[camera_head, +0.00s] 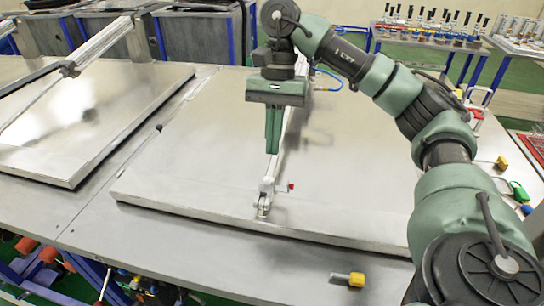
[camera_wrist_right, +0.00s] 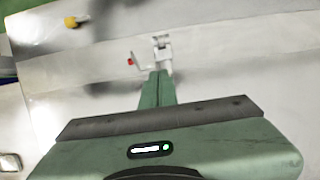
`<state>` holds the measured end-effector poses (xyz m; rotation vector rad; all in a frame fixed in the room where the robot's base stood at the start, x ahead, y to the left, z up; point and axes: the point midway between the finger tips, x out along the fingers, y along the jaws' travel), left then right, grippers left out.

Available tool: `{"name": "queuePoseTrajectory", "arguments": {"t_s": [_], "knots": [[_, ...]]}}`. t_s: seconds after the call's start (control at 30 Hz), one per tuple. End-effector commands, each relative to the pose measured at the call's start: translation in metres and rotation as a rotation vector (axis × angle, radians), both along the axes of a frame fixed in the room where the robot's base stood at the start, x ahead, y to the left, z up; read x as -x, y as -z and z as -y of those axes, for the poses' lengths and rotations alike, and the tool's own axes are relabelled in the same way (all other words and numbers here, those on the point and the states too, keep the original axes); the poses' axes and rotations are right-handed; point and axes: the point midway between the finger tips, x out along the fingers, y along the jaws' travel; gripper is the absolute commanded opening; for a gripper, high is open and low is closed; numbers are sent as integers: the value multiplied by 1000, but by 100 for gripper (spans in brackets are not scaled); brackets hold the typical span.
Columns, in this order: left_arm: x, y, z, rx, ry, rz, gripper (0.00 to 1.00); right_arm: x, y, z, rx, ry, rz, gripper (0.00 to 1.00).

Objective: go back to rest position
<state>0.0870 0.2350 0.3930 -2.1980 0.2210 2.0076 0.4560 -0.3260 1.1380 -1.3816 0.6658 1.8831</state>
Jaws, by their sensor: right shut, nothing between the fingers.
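My right gripper (camera_head: 272,150) is shut and empty, its green fingers together and pointing down above the middle metal lid (camera_head: 200,150). It also shows in the right wrist view (camera_wrist_right: 157,76). In the head view its fingertips appear just behind a small metal latch (camera_head: 265,195) with a red knob at the lid's front edge. The latch shows beyond the fingertips in the right wrist view (camera_wrist_right: 162,45). I cannot tell the exact height of the fingers over the lid. My left gripper is not in view.
A second metal lid (camera_head: 90,120) lies to the left. A yellow-tipped fitting (camera_head: 356,279) lies on the front ledge. At the back right a table (camera_head: 425,42) holds several tools. Colored handles (camera_head: 518,190) sit on the right side. The left lid's top is mostly clear.

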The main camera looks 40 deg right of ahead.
Motion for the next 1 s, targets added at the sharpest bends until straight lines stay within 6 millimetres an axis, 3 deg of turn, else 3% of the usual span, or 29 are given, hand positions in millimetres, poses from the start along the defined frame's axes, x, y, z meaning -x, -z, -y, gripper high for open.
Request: {"name": "queuePoseTrajectory", "arguments": {"t_s": [0.03, 0.37, 0.73, 1.0], "knots": [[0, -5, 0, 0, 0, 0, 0, -1, -7, 1, 0, 0, 1, 0], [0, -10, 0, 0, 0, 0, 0, -2, -15, 3, -1, 0, 1, 0], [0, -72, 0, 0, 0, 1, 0, -2, -77, 3, 0, 0, 0, 0], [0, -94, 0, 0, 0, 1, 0, -2, -99, 2, 0, 0, 0, 0]]}}
